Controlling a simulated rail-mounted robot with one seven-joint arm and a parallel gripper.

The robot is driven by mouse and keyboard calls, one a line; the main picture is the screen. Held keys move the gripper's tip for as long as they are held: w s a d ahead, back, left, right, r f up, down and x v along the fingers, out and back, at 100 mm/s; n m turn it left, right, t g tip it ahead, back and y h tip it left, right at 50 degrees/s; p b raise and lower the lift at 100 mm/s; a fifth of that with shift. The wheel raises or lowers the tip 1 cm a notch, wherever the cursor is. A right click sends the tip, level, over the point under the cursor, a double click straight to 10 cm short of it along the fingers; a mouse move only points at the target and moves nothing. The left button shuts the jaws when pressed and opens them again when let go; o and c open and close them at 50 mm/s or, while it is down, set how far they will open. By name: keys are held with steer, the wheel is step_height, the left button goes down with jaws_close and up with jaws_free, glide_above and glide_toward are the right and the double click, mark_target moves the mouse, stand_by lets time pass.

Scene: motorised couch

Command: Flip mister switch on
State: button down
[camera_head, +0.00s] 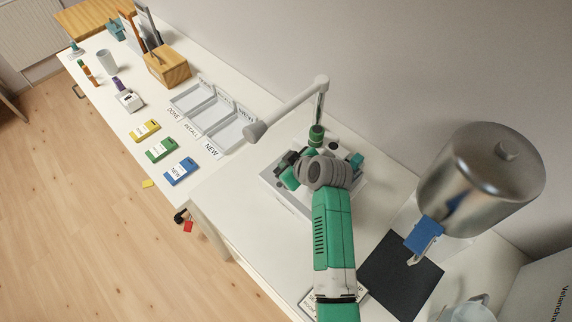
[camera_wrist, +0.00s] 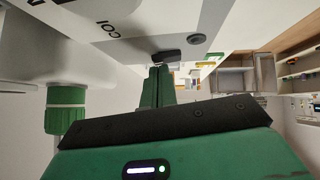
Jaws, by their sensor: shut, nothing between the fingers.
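A white box-like unit (camera_head: 283,199) stands on the white counter, mostly under my arm. In the wrist view its white panel (camera_wrist: 135,22) carries dark lettering that is partly cut off. In the head view my gripper (camera_head: 284,170) is over the unit, partly hidden by my wrist. The switch's on or off position cannot be read.
A white jointed arm (camera_head: 290,107) and a green-collared post (camera_head: 317,133) rise close behind my gripper. Labelled trays (camera_head: 213,113) and coloured cards (camera_head: 162,150) lie to the left.

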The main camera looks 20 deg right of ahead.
steer(key=shift+d+f+b, duration=0.1)
steer(key=shift+f+b, duration=0.2)
steer(key=shift+f, duration=0.05)
steer(key=shift+d+y, duration=0.1)
steer(key=shift+y, duration=0.2)
